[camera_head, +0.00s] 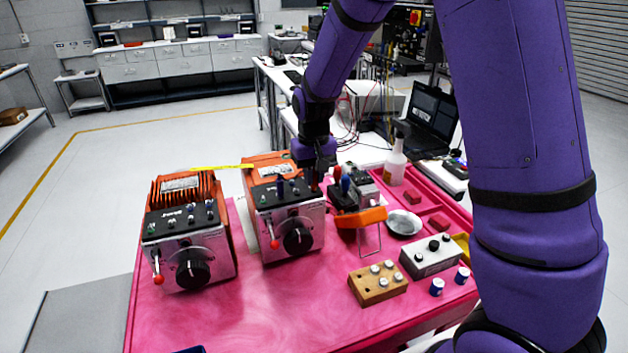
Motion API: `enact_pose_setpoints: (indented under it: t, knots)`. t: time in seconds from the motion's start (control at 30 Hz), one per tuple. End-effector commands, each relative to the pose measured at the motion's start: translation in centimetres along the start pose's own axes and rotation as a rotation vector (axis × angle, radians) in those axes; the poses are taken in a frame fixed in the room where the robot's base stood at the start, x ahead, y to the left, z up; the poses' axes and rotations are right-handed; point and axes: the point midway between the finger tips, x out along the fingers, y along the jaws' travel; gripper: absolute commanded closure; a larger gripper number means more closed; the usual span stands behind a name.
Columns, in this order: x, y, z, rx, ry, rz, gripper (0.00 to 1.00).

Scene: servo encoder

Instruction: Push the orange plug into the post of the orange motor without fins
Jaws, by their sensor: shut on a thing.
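The orange motor without fins (261,178) stands on the pink table, with a black panel, several small posts, a black knob and a red-tipped lever on its front. My gripper (314,180) points down over the right end of its panel. It is shut on a small reddish-orange piece, apparently the orange plug (314,187), at the panel's right end. The fingers hide most of the plug. I cannot tell whether it touches a post or how deep it sits. The orange motor with fins (180,187) stands to the left, apart from the gripper.
A black device with red and blue knobs (345,186) and an orange bracket (361,217) stand close right of the gripper. The front-left table is clear.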

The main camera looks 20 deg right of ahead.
Motion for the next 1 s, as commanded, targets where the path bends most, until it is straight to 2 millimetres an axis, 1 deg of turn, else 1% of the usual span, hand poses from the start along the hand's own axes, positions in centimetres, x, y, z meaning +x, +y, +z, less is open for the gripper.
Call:
enact_pose_setpoints:
  t: [0.37,1.0]
  knots:
    - [-0.2,0.0,0.0,0.0,0.001,0.0,1.0]
    - [-2.8,0.0,0.0,0.0,0.002,-0.001,1.0]
